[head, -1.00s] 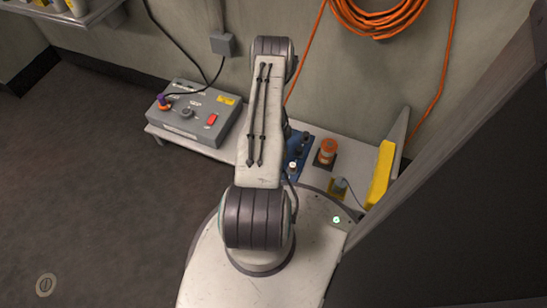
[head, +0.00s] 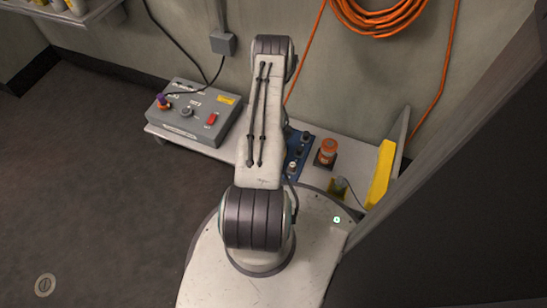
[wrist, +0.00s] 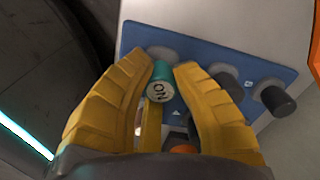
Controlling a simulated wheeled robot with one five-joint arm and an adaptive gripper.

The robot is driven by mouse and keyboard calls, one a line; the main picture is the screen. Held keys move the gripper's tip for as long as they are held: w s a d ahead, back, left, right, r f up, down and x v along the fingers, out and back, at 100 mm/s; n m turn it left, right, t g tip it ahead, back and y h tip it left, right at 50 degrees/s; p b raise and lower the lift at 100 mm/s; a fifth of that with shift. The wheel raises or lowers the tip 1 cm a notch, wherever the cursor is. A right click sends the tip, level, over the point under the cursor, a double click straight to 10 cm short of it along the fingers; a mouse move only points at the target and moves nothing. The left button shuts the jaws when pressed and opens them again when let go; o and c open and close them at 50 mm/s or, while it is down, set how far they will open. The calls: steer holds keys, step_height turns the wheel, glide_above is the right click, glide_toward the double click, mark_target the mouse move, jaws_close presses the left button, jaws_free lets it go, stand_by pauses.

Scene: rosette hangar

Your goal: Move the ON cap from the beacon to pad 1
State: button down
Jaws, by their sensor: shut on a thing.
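My gripper (wrist: 159,90) has yellow fingers and is shut on the ON cap (wrist: 159,91), a teal cap with a pale top marked ON. The cap is in front of a blue board (wrist: 205,47), by a round grey piece partly hidden behind it. I cannot tell whether the cap touches the board. In the head view my arm hides the gripper and the cap, and the blue board (head: 299,158) shows to the right of the arm. I cannot tell which thing is the beacon or which spot is pad 1.
Two dark knobs (wrist: 272,99) stand on the board to the right of the gripper. An orange cylinder (head: 327,150) stands right of the board, near a yellow block (head: 380,175). A grey control box (head: 195,112) is at the left end of the shelf. A wall is behind.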

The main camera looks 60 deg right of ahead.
steer(key=shift+f+b, duration=0.5)
steer(key=shift+b, duration=0.1)
stand_by(1.1)
steer(key=c, duration=1.1)
jaws_free()
step_height(320, 180, up, 12)
stand_by(0.4)
